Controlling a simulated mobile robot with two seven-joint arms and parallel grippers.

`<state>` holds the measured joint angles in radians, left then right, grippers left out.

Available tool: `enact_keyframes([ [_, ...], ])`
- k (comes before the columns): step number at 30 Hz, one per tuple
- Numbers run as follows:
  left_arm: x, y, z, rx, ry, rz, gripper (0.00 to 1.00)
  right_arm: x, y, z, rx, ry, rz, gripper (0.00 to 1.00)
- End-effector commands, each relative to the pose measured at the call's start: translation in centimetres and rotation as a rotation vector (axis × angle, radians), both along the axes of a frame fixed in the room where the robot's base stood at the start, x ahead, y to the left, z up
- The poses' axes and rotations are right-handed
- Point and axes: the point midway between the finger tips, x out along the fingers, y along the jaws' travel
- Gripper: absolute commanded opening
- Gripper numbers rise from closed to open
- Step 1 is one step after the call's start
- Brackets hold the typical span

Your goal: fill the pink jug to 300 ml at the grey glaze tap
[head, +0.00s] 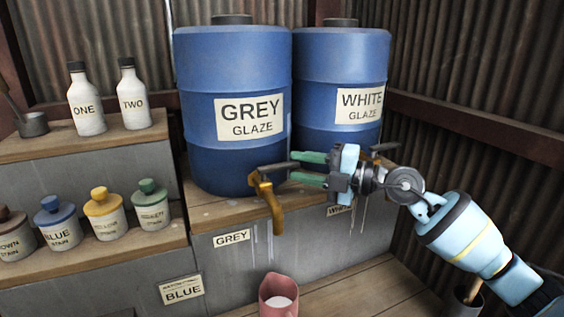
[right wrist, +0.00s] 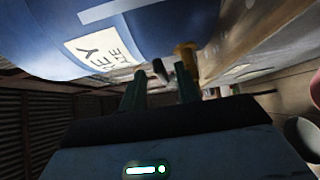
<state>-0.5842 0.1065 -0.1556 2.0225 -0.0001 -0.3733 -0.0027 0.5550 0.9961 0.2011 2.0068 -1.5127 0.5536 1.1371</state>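The pink jug (head: 278,288) stands at the bottom edge of the head view, below the tap, with a pale surface inside; its level in ml cannot be read. A pink edge shows at the right of the right wrist view (right wrist: 315,88). The yellow-brown grey glaze tap (head: 268,200) sticks out from the blue GREY GLAZE barrel (head: 235,85), with a dark lever on top. No stream shows under its spout. My right gripper (head: 295,167) is open, its green fingers either side of the lever's end; it also shows in the right wrist view (right wrist: 160,82). My left gripper is out of view.
The WHITE GLAZE barrel (head: 342,75) stands right of the grey one, its lever (head: 382,149) behind my right gripper. Bottles (head: 88,105) and stain jars (head: 105,215) stand on the left shelves. A dark pot (head: 466,300) is at lower right, under my arm.

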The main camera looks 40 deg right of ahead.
Motion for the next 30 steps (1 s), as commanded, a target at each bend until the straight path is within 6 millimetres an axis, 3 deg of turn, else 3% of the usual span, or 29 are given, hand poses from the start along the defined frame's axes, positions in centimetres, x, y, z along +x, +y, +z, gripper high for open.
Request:
enact_keyframes([
  [12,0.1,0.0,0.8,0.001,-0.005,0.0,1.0,3.7,2.2,0.1,0.004,-0.002,0.0,0.33],
  [25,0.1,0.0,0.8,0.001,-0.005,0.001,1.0,4.1,2.6,0.0,0.001,0.001,0.001,0.33],
  [30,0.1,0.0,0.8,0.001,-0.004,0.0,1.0,4.1,2.6,0.0,0.001,0.001,0.001,0.1],
])
